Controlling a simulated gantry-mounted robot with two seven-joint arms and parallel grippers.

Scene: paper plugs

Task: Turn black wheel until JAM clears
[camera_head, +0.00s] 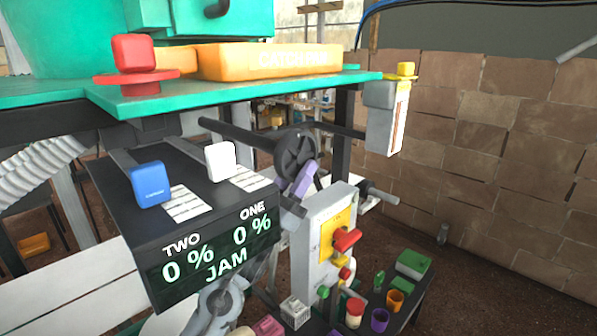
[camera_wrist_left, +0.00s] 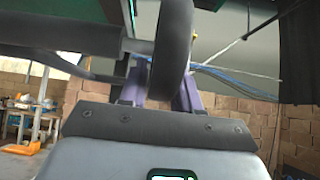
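The black wheel (camera_head: 296,152) sits at the end of a dark horizontal shaft under the green shelf. My left gripper (camera_head: 304,180) has its purple fingers at the wheel's lower rim. In the left wrist view the rim of the wheel (camera_wrist_left: 174,50) comes down between the two purple fingers (camera_wrist_left: 160,90). Whether both fingers press on the rim cannot be told. The dark display (camera_head: 213,254) reads TWO 0 %, ONE 0 % and JAM. My right gripper is not in view.
A blue button (camera_head: 151,184) and a white button (camera_head: 220,161) stand on the display housing. A control box (camera_head: 328,240) with red knobs stands right below the wheel. Several coloured pieces lie on a dark table (camera_head: 416,296) at lower right. A brick wall (camera_head: 500,150) is behind.

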